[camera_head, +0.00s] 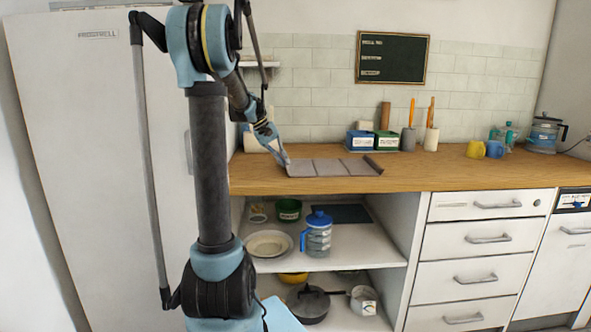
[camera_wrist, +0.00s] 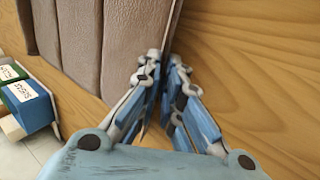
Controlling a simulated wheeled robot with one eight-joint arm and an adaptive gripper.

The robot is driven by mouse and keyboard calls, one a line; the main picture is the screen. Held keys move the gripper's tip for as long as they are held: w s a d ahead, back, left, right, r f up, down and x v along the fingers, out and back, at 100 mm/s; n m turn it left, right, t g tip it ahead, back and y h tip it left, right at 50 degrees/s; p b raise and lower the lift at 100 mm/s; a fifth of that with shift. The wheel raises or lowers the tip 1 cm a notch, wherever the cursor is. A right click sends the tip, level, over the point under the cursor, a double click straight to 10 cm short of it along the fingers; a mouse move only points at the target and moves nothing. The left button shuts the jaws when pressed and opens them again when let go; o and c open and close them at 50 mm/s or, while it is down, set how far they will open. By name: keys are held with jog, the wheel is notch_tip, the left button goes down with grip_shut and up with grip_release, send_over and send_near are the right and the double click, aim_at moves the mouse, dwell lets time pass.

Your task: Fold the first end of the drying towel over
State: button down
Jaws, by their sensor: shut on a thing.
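The drying towel (camera_head: 330,168) is a grey-brown cloth in several panels. It lies on the wooden counter (camera_head: 460,178), with a darker raised strip at its right end. My gripper (camera_head: 286,163) is at the towel's left end, low over the counter. In the wrist view my gripper (camera_wrist: 164,62) is shut, with its fingers around the edge of the towel (camera_wrist: 75,40). A thin edge of cloth runs up from between the fingertips. The exact grip is partly hidden by the fingers.
A blue box (camera_head: 359,140) and a green box (camera_head: 386,141) stand behind the towel by the wall. Utensil holders (camera_head: 408,140) are beside them. A fridge (camera_head: 85,150) stands left.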

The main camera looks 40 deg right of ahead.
jog(key=shift+s+d+r+t+y, duration=0.1)
jog(key=shift+d+r+t+y, duration=0.15)
jog(key=shift+r+y, duration=0.3)
jog(key=shift+s+d+r+t+y, duration=0.1)
jog(key=shift+r+t+y, duration=0.15)
jog(key=shift+r+y, duration=0.3)
jog(key=shift+s+d+r+t+y, duration=0.2)
jog(key=shift+d+r+t+y, duration=0.15)
jog(key=shift+r, duration=0.25)
jog(key=shift+s+d+r+t+y, duration=0.15)
jog(key=shift+d+r+t+y, duration=0.1)
jog(key=shift+r+y, duration=0.25)
jog(key=shift+r, duration=0.1)
jog(key=shift+s+d+r+t+y, duration=0.25)
jog(key=shift+d+r+t+y, duration=0.1)
jog(key=shift+r+y, duration=0.15)
jog(key=shift+s+d+r+t+y, duration=0.2)
jog(key=shift+d+r+t+y, duration=0.2)
jog(key=shift+y, duration=0.15)
